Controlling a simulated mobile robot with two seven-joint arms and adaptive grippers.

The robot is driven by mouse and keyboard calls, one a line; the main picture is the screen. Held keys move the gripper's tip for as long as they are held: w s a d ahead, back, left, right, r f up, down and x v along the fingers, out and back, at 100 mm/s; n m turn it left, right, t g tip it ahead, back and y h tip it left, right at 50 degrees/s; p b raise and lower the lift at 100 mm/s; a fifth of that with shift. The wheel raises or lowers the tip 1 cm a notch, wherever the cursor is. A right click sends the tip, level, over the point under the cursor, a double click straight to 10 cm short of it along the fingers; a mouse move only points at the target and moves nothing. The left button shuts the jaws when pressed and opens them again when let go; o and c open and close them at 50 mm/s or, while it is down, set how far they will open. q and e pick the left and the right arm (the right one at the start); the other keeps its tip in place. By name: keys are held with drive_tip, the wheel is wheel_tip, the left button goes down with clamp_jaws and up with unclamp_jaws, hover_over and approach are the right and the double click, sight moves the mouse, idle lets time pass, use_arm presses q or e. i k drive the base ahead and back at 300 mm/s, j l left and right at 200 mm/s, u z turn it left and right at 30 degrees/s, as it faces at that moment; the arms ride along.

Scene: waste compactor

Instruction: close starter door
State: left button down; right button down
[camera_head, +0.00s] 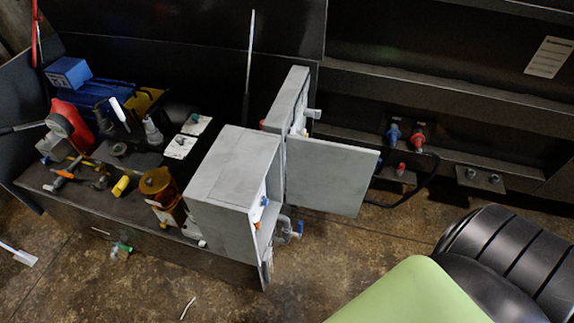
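A flat grey door panel (332,178) stands open, sticking out to the right from the grey metal boxes. Its left edge meets the boxes near their junction; the hinge itself is too small to make out. The larger front grey box (235,165) has an open right side with small coloured parts inside. A narrower grey box (288,95) stands behind it, with a small grey knob or latch on its right side. Neither of my grippers shows in the head view.
Left of the boxes, a dark tray (80,190) holds valves, a blue block (68,73) and an amber container (157,183). Red and blue fittings (393,134) sit on the dark frame behind the door. A green surface and black ridged part fill the lower right. Brown floor is open in front.

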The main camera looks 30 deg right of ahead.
sight(332, 178)
drive_tip(key=l+u, duration=0.85)
drive_tip(key=l, duration=0.15)
drive_tip(key=k+l+u, duration=0.2)
drive_tip(key=l+u, duration=0.2)
drive_tip(key=k+l+u, duration=0.2)
drive_tip(key=l+u, duration=0.2)
drive_tip(key=k+l, duration=0.3)
drive_tip(key=l, duration=0.2)
drive_tip(key=k+l+u, duration=0.1)
drive_tip(key=k+l, duration=0.2)
drive_tip(key=l, duration=0.25)
drive_tip(key=k+l, duration=0.3)
drive_tip(key=l, duration=0.2)
drive_tip(key=k+l+u, duration=0.1)
drive_tip(key=k+l, duration=0.2)
drive_tip(key=l, duration=0.15)
